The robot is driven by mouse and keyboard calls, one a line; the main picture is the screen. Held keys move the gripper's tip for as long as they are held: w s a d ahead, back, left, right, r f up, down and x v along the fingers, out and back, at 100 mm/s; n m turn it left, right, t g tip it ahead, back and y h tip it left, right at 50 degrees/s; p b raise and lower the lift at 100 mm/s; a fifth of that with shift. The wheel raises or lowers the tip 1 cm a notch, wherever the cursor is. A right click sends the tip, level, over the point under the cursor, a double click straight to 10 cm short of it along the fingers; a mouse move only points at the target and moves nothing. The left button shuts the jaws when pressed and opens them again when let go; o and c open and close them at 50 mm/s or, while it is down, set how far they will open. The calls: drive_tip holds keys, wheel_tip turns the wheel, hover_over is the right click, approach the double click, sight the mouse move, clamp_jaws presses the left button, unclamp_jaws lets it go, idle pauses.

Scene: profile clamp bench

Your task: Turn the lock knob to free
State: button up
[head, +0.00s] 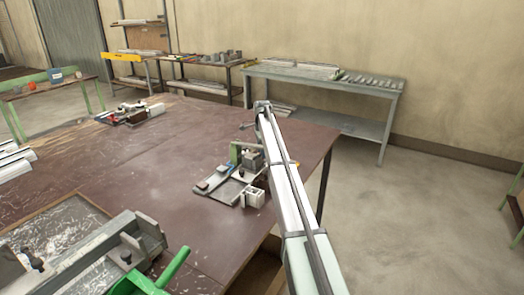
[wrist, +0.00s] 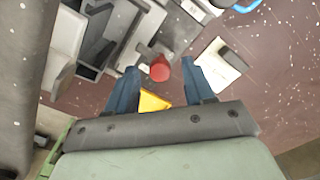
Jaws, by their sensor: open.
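A red round knob (wrist: 160,68) shows in the wrist view, next to a grey metal block of the clamp fixture (wrist: 85,45). My gripper (wrist: 160,72) is open, with its two blue fingers on either side of the knob in the picture. I see a gap on each side, and I cannot tell how far the knob is from the fingertips in depth. A yellow piece (wrist: 152,101) lies behind the knob, nearer my palm. In the head view the clamp fixture (head: 228,187) stands near the table's right edge. My arm hides part of it, and the knob and fingers are not clear there.
A white block (wrist: 222,62) lies right of the fingers in the wrist view. The brown table (head: 150,190) is clear left of the fixture. A larger fixture with a green handle (head: 150,280) stands at the front left. Another small fixture (head: 133,113) sits at the back.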

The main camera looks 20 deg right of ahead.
drive_tip(key=shift+c, duration=0.3)
clamp_jaws()
idle(0.3)
drive_tip(key=shift+n, duration=0.4)
drive_tip(key=n, duration=0.3)
drive_tip(key=shift+n, duration=0.3)
drive_tip(key=n, duration=0.4)
drive_tip(key=shift+n, duration=0.3)
drive_tip(key=n, duration=0.4)
drive_tip(key=shift+n, duration=2.5)
